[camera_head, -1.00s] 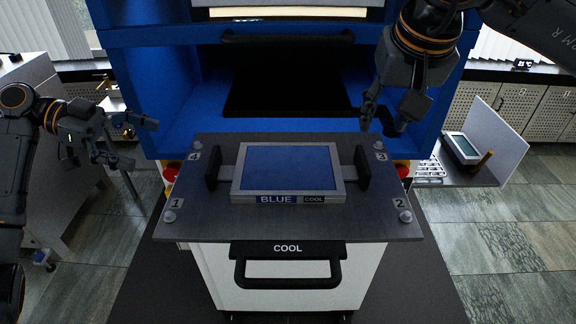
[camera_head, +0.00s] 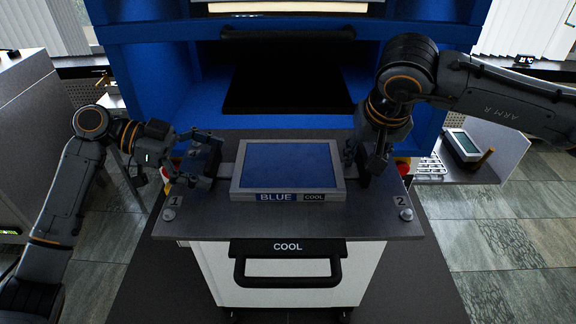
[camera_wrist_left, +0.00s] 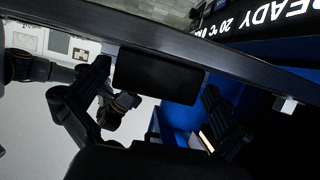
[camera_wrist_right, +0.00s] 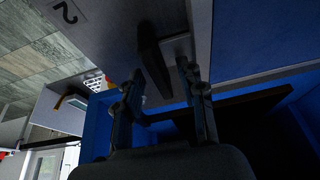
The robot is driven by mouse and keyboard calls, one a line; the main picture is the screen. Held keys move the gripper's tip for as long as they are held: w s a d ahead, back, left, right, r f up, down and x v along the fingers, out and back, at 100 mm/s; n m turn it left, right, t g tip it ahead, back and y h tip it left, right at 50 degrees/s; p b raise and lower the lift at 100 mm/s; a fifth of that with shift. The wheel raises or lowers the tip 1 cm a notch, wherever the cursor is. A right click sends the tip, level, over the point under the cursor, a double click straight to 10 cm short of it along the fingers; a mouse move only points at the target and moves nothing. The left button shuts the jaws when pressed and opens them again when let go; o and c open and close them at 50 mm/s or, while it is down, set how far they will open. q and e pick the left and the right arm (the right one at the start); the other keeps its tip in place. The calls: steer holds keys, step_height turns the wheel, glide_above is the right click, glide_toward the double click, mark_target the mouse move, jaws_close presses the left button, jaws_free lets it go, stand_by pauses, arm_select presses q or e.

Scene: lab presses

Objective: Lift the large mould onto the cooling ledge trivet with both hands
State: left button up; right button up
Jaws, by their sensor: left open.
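The large mould (camera_head: 288,165) has a blue top, a grey frame and labels BLUE and COOL. It lies flat on a grey metal plate (camera_head: 290,222), with a black handle at each side. My left gripper (camera_head: 212,157) is at the left handle; in the left wrist view that handle (camera_wrist_left: 158,78) lies between the spread fingers. My right gripper (camera_head: 362,160) is at the right handle; in the right wrist view the handle (camera_wrist_right: 152,55) lies between the finger tips, with gaps visible. A white slotted rack (camera_head: 431,168) lies on a right-hand ledge; I cannot tell whether it is the trivet.
A blue press (camera_head: 130,85) with a dark opening stands behind the plate. A display device (camera_head: 463,144) stands beside the rack. Numbered corner studs (camera_head: 406,214) rise from the plate.

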arm_select(q)
steer(key=shift+s+d+f, duration=0.1)
steer(key=shift+d, duration=0.15)
arm_select(e)
steer(key=shift+f, duration=0.2)
arm_select(q)
steer(key=c, duration=0.9)
arm_select(e)
jaws_close()
arm_select(q)
steer(key=c, duration=0.8)
steer(key=shift+r, duration=0.2)
arm_select(e)
steer(key=shift+r, duration=0.2)
steer(key=shift+w, duration=0.15)
